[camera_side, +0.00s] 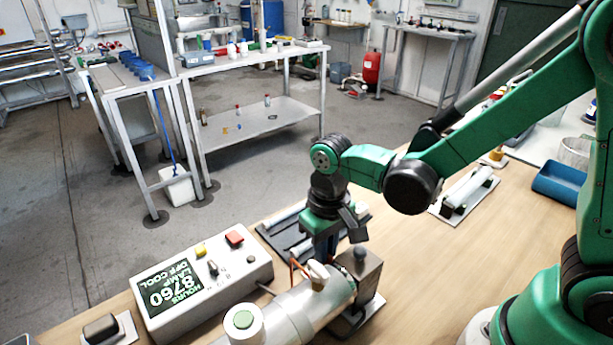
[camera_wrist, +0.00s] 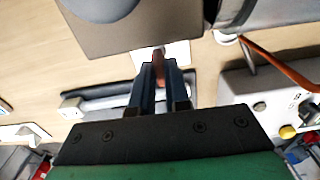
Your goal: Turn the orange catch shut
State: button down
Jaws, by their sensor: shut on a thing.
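The orange catch (camera_wrist: 158,66) shows in the wrist view as a small orange-brown piece between my fingertips, at the edge of the grey-brown end block (camera_wrist: 150,32). My gripper (camera_wrist: 160,80) is shut on it, and the fingers cover part of it. In the side view my gripper (camera_side: 325,250) points down beside the end block (camera_side: 369,272) of the metal reactor cylinder (camera_side: 290,312). The catch cannot be made out there. How far the catch is turned cannot be told.
A control box (camera_side: 203,290) with a lit display stands left of the cylinder. An orange cable (camera_wrist: 280,65) runs near the cylinder's end. A dark tray (camera_side: 275,240) lies behind my gripper. A white tube on a stand (camera_side: 465,190) is at the right. Bare table lies front right.

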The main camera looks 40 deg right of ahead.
jog(key=c, duration=0.9)
grip_release()
jog(key=shift+o, duration=0.2)
jog(key=shift+r, duration=0.1)
jog(key=shift+r, duration=2.75)
jog(key=s+d+r+t, duration=0.2)
jog(key=d+r+t, duration=0.2)
jog(key=d+t, duration=0.3)
jog(key=shift+r, duration=0.3)
